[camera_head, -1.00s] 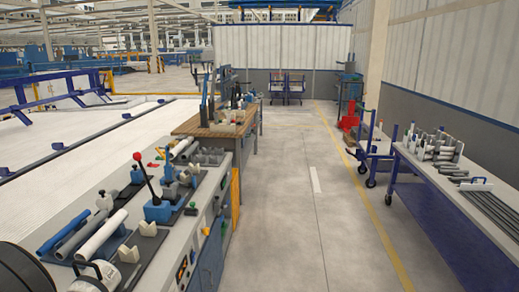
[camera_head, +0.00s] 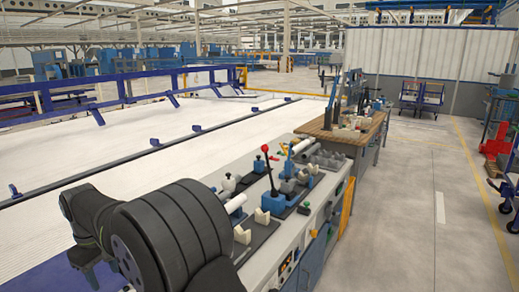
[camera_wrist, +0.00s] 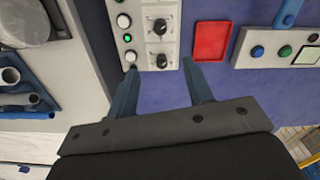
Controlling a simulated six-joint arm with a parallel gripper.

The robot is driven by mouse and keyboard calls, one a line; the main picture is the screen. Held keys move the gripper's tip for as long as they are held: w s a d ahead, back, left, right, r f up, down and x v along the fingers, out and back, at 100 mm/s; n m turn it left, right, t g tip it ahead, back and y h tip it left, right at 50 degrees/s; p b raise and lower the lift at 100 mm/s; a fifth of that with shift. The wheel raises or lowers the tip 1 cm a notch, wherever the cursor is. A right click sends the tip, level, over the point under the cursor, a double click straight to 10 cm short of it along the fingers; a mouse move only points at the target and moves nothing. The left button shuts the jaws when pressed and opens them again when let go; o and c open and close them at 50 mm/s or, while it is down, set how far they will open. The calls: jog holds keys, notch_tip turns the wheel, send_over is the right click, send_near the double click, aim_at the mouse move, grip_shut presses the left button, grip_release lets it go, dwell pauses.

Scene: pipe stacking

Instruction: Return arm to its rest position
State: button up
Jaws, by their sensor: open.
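My gripper (camera_wrist: 160,66) shows in the wrist view with its two blue-grey fingers spread apart and nothing between them. Behind the fingers is a blue panel (camera_wrist: 237,95) with knobs, a lit green button and a red square plate (camera_wrist: 211,41). I cannot tell whether the fingertips touch it. In the head view, the black links of my arm fill the lower left and hide part of the near bench. The gripper cannot be made out there.
A bench (camera_head: 322,203) carries a red-knobbed lever (camera_head: 269,170), white blocks and pipe pieces beside my arm. A wooden-topped table (camera_head: 335,134) stands behind it. The aisle floor (camera_head: 410,195) on the right is clear. Blue rails (camera_head: 120,90) run at the left.

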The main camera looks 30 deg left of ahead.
notch_tip(320, 180, down, 18)
jog(key=shift+r, duration=0.2)
jog(key=shift+r+m, duration=0.15)
jog(key=shift+m, duration=0.75)
jog(key=m, duration=0.4)
jog(key=shift+m, duration=0.3)
jog(key=m, duration=0.5)
jog(key=shift+m, duration=0.4)
jog(key=shift+r, duration=1.4)
